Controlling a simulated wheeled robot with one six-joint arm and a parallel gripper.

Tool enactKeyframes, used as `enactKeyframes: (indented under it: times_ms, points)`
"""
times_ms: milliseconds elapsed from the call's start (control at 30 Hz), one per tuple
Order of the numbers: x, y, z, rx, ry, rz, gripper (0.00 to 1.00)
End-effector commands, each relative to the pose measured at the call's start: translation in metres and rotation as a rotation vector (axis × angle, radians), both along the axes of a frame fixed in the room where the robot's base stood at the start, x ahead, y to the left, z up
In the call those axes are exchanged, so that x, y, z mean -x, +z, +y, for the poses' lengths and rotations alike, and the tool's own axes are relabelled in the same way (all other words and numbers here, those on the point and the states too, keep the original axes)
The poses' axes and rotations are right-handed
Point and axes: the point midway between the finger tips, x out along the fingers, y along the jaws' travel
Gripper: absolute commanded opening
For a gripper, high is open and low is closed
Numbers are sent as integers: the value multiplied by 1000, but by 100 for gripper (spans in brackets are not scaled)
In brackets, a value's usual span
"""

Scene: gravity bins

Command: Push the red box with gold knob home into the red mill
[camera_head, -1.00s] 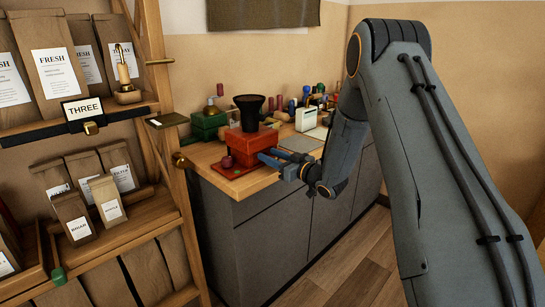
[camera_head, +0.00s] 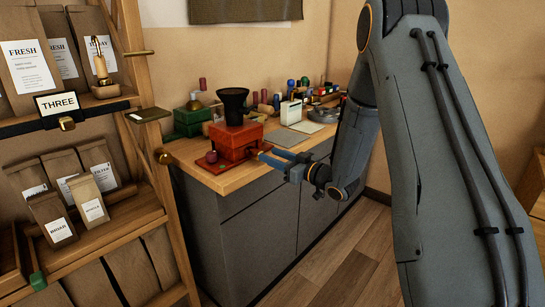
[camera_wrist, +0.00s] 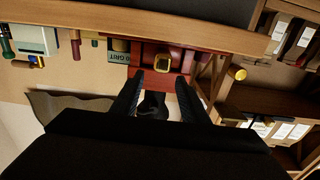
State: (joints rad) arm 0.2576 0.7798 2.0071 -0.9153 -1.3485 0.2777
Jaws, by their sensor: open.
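The red mill (camera_head: 232,142) with a black funnel top (camera_head: 233,104) stands upright near the counter's front left corner. My gripper (camera_head: 263,154) is at its right side in the head view, with blue fingers apart and empty between them. In the wrist view, my open dark fingers (camera_wrist: 160,78) reach toward the mill's red body (camera_wrist: 148,52). The gold knob (camera_wrist: 162,63) shows between the fingertips. The red box (camera_wrist: 151,76) around the knob is only partly visible, so I cannot tell how far it sits in the mill. I cannot tell whether a fingertip touches it.
A wooden shelf rack (camera_head: 158,135) with paper bags stands left of the counter. A green box (camera_head: 193,121) is behind the mill. Coloured bottles and a white item (camera_head: 291,112) stand farther back. Floor in front is clear.

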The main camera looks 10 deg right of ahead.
Motion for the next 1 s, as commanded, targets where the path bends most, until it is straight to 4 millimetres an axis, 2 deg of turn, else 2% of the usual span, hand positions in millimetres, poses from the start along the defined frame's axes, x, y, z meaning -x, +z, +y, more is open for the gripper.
enactKeyframes:
  times_ms: [33,200,233,400,600,767,1000]
  points:
    - [1,0,-1,2,0,0,31]
    - [13,-4,-10,40,-1,-24,3]
    - [16,-5,-12,50,-1,-31,0]
    - [33,-12,-22,104,1,-73,0]
    - [39,-18,-26,133,2,-96,0]
    - [32,-20,-21,135,3,-97,0]
    - [12,-20,-6,134,4,-98,0]
